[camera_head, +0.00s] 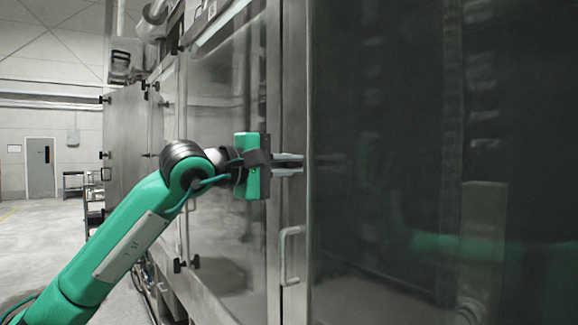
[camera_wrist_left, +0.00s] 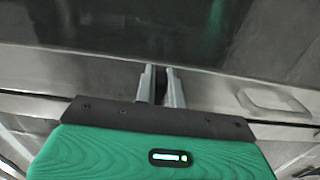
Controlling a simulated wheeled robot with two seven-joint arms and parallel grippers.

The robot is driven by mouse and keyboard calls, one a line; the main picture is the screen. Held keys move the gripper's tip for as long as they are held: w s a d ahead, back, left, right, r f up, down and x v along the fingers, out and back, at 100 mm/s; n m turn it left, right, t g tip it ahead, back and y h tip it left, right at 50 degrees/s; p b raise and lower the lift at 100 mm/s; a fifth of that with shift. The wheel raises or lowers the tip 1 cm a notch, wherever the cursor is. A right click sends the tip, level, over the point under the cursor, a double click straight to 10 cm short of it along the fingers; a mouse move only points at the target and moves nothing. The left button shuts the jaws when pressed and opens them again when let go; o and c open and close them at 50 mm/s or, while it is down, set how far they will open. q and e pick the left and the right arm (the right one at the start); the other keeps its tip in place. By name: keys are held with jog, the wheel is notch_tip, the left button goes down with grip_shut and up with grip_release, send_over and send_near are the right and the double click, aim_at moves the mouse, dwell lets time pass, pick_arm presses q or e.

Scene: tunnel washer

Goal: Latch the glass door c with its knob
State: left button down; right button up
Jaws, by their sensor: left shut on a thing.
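The large glass door (camera_head: 385,130), which I take for door c, fills the right of the head view. Its metal frame meets the neighbouring frame at a narrow seam, and it looks closed or nearly so. My left gripper (camera_head: 301,164) reaches the frame beside the seam, above the door's handle (camera_head: 291,255). In the left wrist view the two fingers (camera_wrist_left: 160,88) point at the metal frame, with a dark knob (camera_wrist_left: 160,83) between them. The fingers are shut on this knob, which they mostly hide; its angle cannot be told. My right gripper is in neither view.
Another glass door (camera_head: 215,110) lies left of the seam, behind my left arm. Farther left a metal panel (camera_head: 125,135) stands out from the machine. Open floor (camera_head: 35,240) lies at the left, with a grey door (camera_head: 40,168) in the far wall.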

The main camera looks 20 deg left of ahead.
pick_arm(q)
jog(key=shift+f, duration=0.1)
jog(key=c, duration=1.5)
grip_release()
jog(key=shift+s+a, duration=0.15)
jog(key=shift+s, duration=0.05)
jog(key=b+v, duration=0.3)
jog(key=v, duration=1)
jog(key=shift+s+a, duration=0.1)
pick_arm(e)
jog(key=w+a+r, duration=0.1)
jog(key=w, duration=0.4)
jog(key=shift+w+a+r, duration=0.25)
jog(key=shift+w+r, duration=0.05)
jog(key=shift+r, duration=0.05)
